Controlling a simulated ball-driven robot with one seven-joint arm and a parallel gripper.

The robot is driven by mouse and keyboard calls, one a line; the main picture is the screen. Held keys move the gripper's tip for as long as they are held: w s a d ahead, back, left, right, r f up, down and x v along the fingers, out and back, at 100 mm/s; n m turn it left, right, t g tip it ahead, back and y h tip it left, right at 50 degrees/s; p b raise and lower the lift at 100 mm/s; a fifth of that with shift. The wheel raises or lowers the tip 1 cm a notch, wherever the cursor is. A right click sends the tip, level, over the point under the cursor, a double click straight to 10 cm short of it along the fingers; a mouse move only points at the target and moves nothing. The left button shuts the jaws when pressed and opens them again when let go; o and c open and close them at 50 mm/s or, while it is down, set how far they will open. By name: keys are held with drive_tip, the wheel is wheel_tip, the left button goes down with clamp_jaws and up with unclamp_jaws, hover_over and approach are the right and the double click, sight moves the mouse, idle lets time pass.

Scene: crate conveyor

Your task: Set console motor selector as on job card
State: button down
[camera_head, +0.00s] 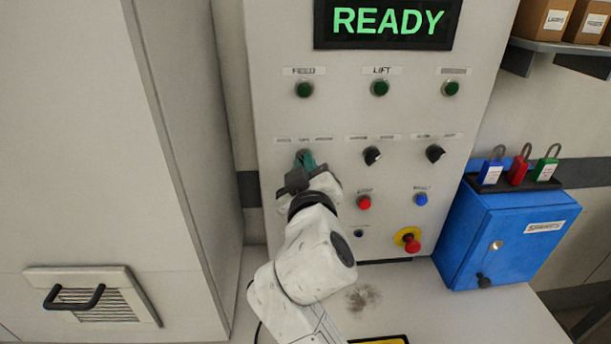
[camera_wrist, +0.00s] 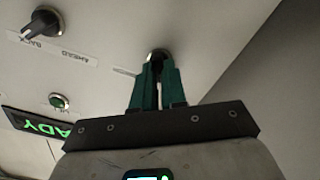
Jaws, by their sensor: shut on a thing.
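The console (camera_head: 270,110) is a pale upright panel with a row of three rotary selectors across its middle. My gripper (camera_head: 305,161) has its green fingers shut on the leftmost selector (camera_wrist: 157,53), against the panel face. The fingers hide most of this selector, so its pointer direction cannot be told. In the wrist view my gripper (camera_wrist: 158,75) closes around its dark knob. The middle selector (camera_head: 372,155) and right selector (camera_head: 435,153) are black and apart from my gripper. Small labels above the leftmost selector are unreadable. No job card is recognisable.
A green READY display (camera_head: 388,22) tops the panel above several green buttons. Below are a red button (camera_head: 364,202), a blue button (camera_head: 421,199) and an emergency stop (camera_head: 409,240). A blue box (camera_head: 510,235) with padlocks stands right; a pale cabinet (camera_head: 90,150) stands left.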

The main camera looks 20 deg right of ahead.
drive_tip(key=shift+m+b, duration=2.25)
drive_tip(key=shift+m, duration=0.95)
drive_tip(key=c, duration=1.2)
unclamp_jaws()
drive_tip(key=shift+s, duration=0.1)
drive_tip(key=v, duration=1)
drive_tip(key=shift+s+a+b, duration=0.1)
drive_tip(key=shift+s+b, duration=0.2)
drive_tip(key=shift+s, duration=0.05)
